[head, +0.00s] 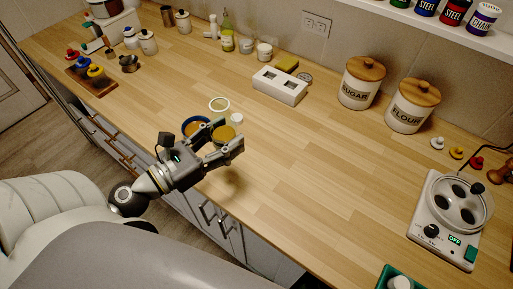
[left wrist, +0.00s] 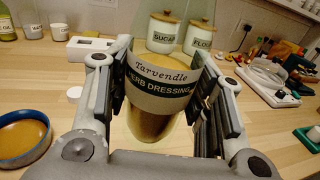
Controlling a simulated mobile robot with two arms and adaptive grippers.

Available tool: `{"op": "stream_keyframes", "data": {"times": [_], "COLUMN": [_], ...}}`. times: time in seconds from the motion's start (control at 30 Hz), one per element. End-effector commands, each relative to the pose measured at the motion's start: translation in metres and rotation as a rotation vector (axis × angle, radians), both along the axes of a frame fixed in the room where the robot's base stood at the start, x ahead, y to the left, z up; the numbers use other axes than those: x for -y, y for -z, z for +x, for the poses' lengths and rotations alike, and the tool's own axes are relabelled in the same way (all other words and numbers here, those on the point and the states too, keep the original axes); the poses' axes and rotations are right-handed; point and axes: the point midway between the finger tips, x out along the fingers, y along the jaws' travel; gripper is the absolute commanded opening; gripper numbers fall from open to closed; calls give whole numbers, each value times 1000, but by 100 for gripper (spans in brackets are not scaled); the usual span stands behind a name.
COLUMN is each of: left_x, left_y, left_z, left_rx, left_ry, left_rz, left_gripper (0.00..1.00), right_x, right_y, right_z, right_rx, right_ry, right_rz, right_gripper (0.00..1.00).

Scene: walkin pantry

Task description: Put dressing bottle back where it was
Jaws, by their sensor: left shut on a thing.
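The dressing bottle (left wrist: 160,80) is clear glass with a grey-white band reading "Tarvendle HERB DRESSING" and amber contents. It stands between the two fingers of my left gripper (head: 230,135) and looks roughly upright. My left gripper is shut on it, with a finger pad on each side in the left wrist view. In the head view the bottle (head: 223,134) is largely covered by the fingers. A shadow lies on the counter below the gripper, but I cannot tell how far the bottle's base is from the surface. My right gripper is not in view.
A blue-rimmed bowl (head: 196,126) is close beside the gripper. A pale ring (head: 219,104) and white lid (head: 237,118) lie behind. A white holder (head: 280,85), sugar and flour jars (head: 362,84), and an oil bottle (head: 228,30) stand farther back. The middle right counter is clear.

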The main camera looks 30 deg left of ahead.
Motion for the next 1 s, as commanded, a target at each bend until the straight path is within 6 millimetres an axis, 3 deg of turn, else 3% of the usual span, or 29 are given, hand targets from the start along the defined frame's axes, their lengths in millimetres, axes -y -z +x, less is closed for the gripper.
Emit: {"op": "stream_keyframes", "data": {"times": [0.13, 0.2, 0.4, 0.57, 0.8, 1.0], "left_x": [16, 21, 33, 36, 40, 40], "left_y": [5, 26, 54, 63, 97, 99], "left_z": [26, 35, 54, 61, 66, 65], "left_rx": [6, 4, 3, 4, 0, 4], "left_ry": [3, -2, 0, 0, 0, 2], "left_rz": [-1, -4, -2, -1, -2, 0], "left_gripper": [10, 10, 10, 10, 10, 10], "right_x": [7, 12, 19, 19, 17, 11], "right_y": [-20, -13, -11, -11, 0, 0], "right_z": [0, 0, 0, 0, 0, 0], "right_rx": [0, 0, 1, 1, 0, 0], "right_ry": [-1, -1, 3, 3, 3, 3], "right_rz": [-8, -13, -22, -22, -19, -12], "right_gripper": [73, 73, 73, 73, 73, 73]}}
